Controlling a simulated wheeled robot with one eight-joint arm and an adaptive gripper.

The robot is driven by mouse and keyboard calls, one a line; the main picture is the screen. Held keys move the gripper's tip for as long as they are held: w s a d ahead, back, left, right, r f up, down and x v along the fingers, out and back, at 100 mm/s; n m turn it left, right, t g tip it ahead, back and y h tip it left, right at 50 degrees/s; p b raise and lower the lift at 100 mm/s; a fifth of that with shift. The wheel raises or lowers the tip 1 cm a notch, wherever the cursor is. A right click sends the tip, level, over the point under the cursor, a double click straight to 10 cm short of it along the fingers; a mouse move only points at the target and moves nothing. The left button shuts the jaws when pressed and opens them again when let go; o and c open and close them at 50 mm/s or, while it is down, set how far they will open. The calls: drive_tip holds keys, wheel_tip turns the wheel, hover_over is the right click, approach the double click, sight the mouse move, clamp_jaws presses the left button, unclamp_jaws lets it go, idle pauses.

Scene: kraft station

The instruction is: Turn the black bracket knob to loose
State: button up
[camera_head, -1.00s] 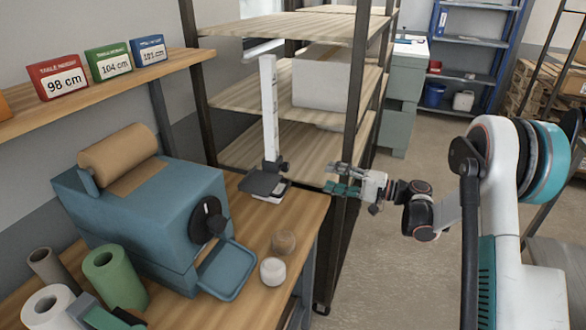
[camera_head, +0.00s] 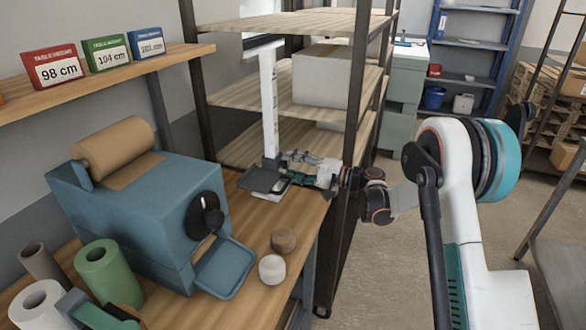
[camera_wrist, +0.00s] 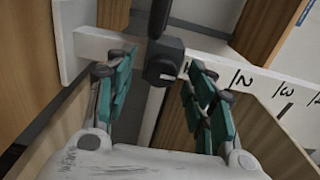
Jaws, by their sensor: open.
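The white measuring post (camera_head: 268,105) stands upright on the wooden bench, with a black bracket plate (camera_head: 262,182) low on it. It also shows in the wrist view as a white scale with black numbers (camera_wrist: 245,78). The black bracket knob (camera_wrist: 163,62) shows in the wrist view, between and just beyond the fingertips of my gripper (camera_wrist: 160,80). The green-padded fingers are open, one on each side of the knob, with gaps visible. In the head view my gripper (camera_head: 292,168) is at the bracket's right side and hides the knob there.
A blue dispenser (camera_head: 140,205) with a black dial and brown paper roll stands to the left. Two small round pieces (camera_head: 272,268) lie near the bench edge. A wooden shelf rack (camera_head: 290,85) with a dark upright (camera_head: 352,110) stands close behind my arm.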

drive_tip(key=shift+c, duration=0.6)
drive_tip(key=c, duration=1)
drive_tip(key=shift+n, duration=0.4)
drive_tip(key=n, duration=0.8)
drive_tip(key=shift+n+b, duration=0.3)
drive_tip(key=shift+b, duration=0.05)
